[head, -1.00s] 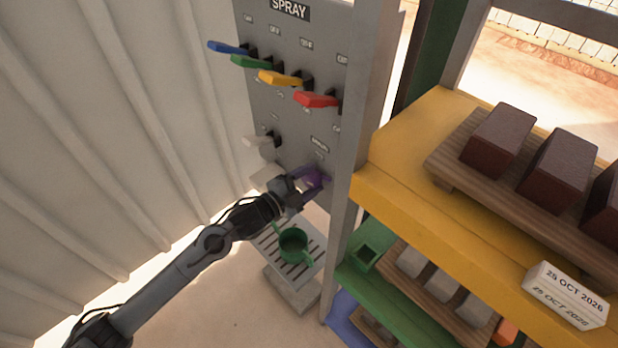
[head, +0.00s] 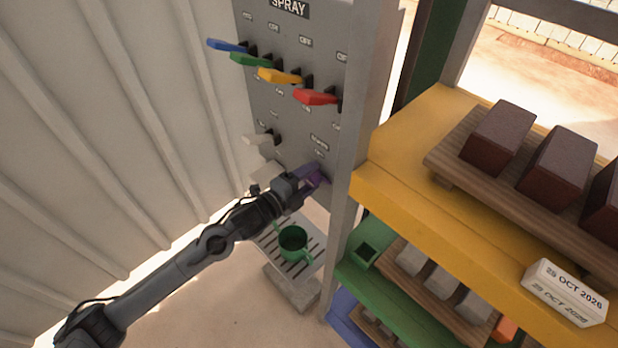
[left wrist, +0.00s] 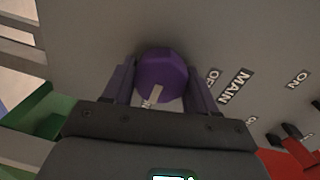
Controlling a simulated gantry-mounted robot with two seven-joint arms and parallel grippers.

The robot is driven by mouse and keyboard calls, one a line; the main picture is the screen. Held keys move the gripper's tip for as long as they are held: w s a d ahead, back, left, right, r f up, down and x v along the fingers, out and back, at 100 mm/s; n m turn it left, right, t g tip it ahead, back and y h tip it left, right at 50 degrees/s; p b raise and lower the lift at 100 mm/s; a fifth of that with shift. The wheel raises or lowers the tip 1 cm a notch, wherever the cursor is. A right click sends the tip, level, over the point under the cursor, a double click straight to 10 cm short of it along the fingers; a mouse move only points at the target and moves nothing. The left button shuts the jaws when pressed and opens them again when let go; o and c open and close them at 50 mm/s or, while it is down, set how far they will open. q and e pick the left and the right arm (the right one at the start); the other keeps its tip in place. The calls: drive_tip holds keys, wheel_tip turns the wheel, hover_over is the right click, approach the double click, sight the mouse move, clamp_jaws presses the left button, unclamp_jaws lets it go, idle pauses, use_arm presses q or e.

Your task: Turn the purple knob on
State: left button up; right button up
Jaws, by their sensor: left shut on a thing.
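The purple knob (head: 314,176) is low on the grey SPRAY panel (head: 300,125), near its right edge. My left gripper (head: 311,182) is at the knob and partly covers it in the head view. In the left wrist view the round purple knob (left wrist: 162,75) sits between the two fingers of my left gripper (left wrist: 160,85), which is shut on it. A pale pointer mark on the knob points toward the gripper's palm. A MAIN label (left wrist: 234,91) is beside the knob, with partly hidden lettering next to it. My right gripper is not in view.
Blue, green, yellow (head: 280,77) and red levers and a white lever (head: 258,139) stick out of the panel above. A green cup (head: 292,240) stands on a slatted stand below. A yellow shelf (head: 410,150) with brown blocks is close on the right, behind a grey post.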

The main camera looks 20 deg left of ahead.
use_arm(q)
drive_tip(key=o, duration=1)
drive_tip(key=shift+s, duration=0.1)
drive_tip(key=shift+s+a, duration=0.25)
drive_tip(key=shift+s, duration=0.3)
drive_tip(key=p+v, duration=0.1)
drive_tip(key=v, duration=0.8)
drive_tip(key=shift+s+r, duration=0.1)
drive_tip(key=shift+s, duration=0.15)
